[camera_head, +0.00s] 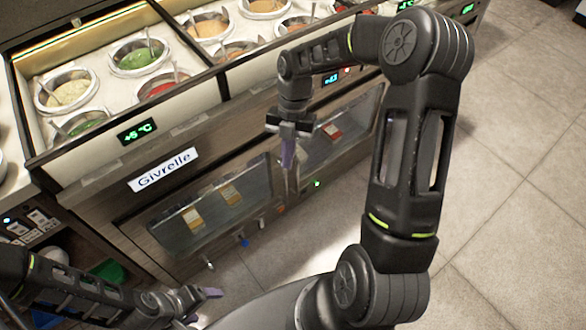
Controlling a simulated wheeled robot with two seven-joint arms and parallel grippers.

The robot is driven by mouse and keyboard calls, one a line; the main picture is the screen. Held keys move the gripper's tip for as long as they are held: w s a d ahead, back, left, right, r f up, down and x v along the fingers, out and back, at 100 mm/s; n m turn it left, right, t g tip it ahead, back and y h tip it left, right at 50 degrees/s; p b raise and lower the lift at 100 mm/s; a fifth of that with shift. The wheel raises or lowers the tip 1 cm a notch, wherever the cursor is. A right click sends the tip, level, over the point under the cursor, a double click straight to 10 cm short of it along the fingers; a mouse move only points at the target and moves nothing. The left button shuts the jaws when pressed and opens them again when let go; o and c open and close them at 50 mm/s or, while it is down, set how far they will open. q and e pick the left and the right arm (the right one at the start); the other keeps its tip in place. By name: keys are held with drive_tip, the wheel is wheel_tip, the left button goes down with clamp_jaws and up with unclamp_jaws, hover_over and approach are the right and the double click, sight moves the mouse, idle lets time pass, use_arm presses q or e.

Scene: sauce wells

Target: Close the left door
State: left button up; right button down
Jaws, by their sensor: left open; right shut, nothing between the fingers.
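The left door (222,205) is a glass front low on the sauce counter, with several yellowish packs behind the glass. It looks roughly in line with the cabinet front; I cannot tell whether it stands slightly ajar. My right gripper (289,162) points down with its purple fingers together and empty, in front of the area between the left door and the right glass door (345,125). I cannot tell whether it touches the cabinet. My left gripper (203,306) is low at the bottom left, apart from the left door, its fingers open and partly hidden by my own body.
The counter (90,160) holds several metal sauce wells, such as a green one (137,57), with spoons. Small coloured fittings, one blue (245,243), line the cabinet's lower edge. A green bin (107,272) stands at the left. Tiled floor (510,240) is free at the right.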

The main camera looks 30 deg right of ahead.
use_arm(q)
drive_tip(key=shift+r, duration=0.15)
use_arm(e)
drive_tip(key=r, duration=0.1)
drive_tip(key=w+r, duration=0.1)
drive_tip(key=r, duration=0.1)
drive_tip(key=shift+w+r, duration=0.1)
drive_tip(key=shift+r, duration=0.2)
drive_tip(key=shift+a+f, duration=0.1)
drive_tip(key=s+a+f+m+t+y+p, duration=0.1)
drive_tip(key=s+a+f+m+p, duration=0.15)
drive_tip(key=a+f+m, duration=0.35)
drive_tip(key=s+a+f+m+y+p, duration=0.1)
drive_tip(key=s+a+f+m+p, duration=0.2)
drive_tip(key=a+m, duration=0.4)
use_arm(q)
wheel_tip(320, 180, up, 9)
drive_tip(key=p, duration=0.3)
use_arm(e)
drive_tip(key=s+a+f+m+t, duration=0.1)
drive_tip(key=s+a+f+m, duration=0.1)
drive_tip(key=s+m, duration=0.4)
drive_tip(key=s+a+f+m+t, duration=0.1)
drive_tip(key=s+a+f+m, duration=0.1)
drive_tip(key=s+a+m, duration=0.3)
drive_tip(key=shift+s+a+f+m+h, duration=0.25)
drive_tip(key=shift+s+m, duration=0.25)
drive_tip(key=shift+m, duration=1.6)
